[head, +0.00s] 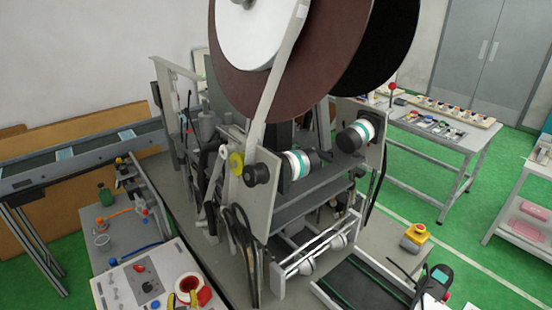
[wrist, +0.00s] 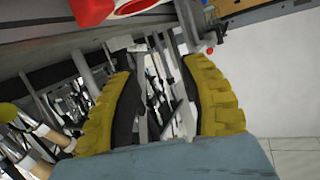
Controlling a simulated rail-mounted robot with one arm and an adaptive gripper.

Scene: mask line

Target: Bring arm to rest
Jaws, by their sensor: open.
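My gripper (wrist: 159,67) shows in the wrist view with two yellow ribbed fingers set wide apart. It is open, and nothing is held between the fingers. Grey bars and dark machine parts show behind the gap, at a distance I cannot judge. My gripper cannot be made out with certainty in the head view.
The mask machine (head: 262,195) with its large brown reel (head: 330,60) fills the middle. A conveyor (head: 80,153) stands left, a control panel (head: 140,282) front left. A parts table (head: 440,135) stands back right.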

